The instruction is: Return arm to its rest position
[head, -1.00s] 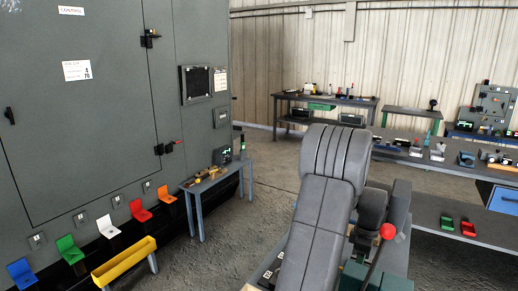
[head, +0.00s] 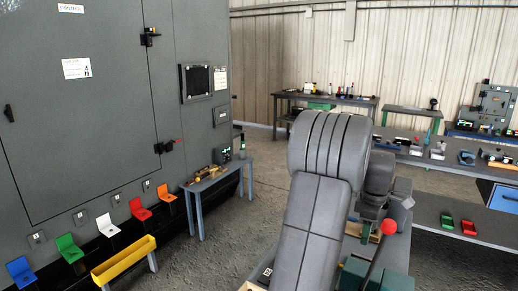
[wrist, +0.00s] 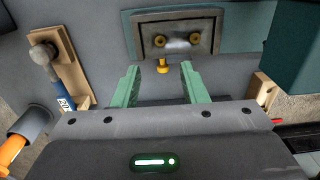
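My gripper (wrist: 168,88) shows in the wrist view with its two green fingers spread apart and nothing between them.
A tall grey cabinet (head: 85,120) stands at the left, with coloured bins (head: 70,249) and a yellow trough (head: 124,262) before it. A small bench (head: 215,178) stands beside it. Workbenches (head: 440,160) line the right. Open floor lies between.

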